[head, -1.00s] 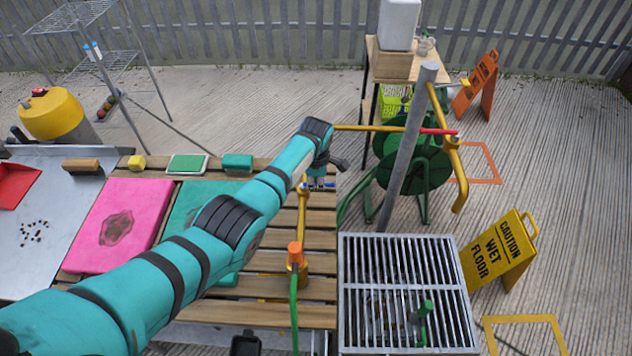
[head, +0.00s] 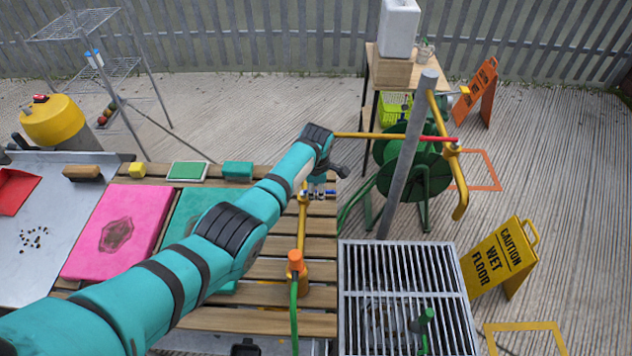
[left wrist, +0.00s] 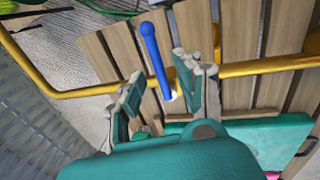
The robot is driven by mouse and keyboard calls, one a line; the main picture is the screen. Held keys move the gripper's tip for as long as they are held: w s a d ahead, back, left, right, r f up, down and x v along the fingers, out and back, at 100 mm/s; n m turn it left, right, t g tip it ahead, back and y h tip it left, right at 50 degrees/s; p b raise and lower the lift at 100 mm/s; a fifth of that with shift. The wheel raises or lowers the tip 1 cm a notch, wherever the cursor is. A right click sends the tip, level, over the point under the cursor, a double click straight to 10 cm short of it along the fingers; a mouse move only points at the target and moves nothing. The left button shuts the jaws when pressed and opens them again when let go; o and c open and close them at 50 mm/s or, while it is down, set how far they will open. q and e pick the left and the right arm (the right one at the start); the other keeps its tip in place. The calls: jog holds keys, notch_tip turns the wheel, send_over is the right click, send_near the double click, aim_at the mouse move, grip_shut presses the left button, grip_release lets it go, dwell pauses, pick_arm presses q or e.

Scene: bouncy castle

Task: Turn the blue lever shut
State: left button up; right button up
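The blue lever (left wrist: 156,58) stands out across the yellow pipe (left wrist: 255,68) in the left wrist view, with its rounded end away from my gripper. My left gripper (left wrist: 160,88) is open, one finger on each side of the lever, with visible gaps on both sides. In the head view my left gripper (head: 318,186) is over the yellow pipe (head: 302,225) at the right edge of the slatted wooden bench; the lever there is mostly hidden behind the gripper. My right gripper is not in view.
A red lever (head: 438,140) sits on another yellow pipe beside a grey post (head: 408,150). A metal grate (head: 400,275) lies right of the bench (head: 270,268). An orange-capped fitting (head: 295,262) with a green hose stands nearer. A wet floor sign (head: 500,258) stands right.

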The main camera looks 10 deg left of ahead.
pick_arm(q)
notch_tip(320, 180, up, 12)
jog(key=s, duration=0.2)
jog(key=shift+s+f, duration=0.15)
jog(key=shift+f, duration=0.05)
jog(key=shift+d+f, duration=0.1)
jog(key=shift+d, duration=0.05)
dwell(0.3)
